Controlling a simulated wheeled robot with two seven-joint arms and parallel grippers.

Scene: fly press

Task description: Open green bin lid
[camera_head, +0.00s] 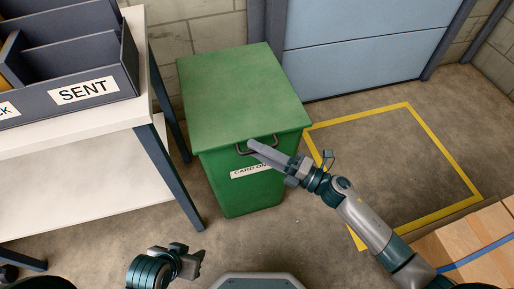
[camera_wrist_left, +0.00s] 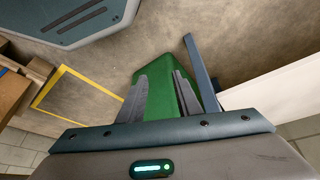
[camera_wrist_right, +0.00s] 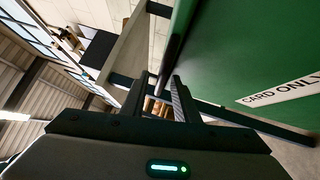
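The green bin (camera_head: 240,187) stands against the back wall with its flat green lid (camera_head: 243,95) down. A dark bar handle (camera_head: 272,137) is on the lid's front edge. My right gripper (camera_head: 252,146) is at this handle, reaching in from the right. In the right wrist view its fingers (camera_wrist_right: 159,85) are apart, with a dark bar, apparently the handle, between or just beyond the tips; contact cannot be told. My left gripper (camera_head: 198,257) is low in front of the bin, well away from it. In the left wrist view its fingers (camera_wrist_left: 160,88) are apart and empty.
A white table (camera_head: 75,128) with a grey sorter marked SENT (camera_head: 90,91) stands left of the bin. A yellow floor outline (camera_head: 448,153) lies to the right, its inside clear. Cardboard boxes (camera_head: 470,245) are at lower right. A blue panel (camera_head: 360,50) is behind.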

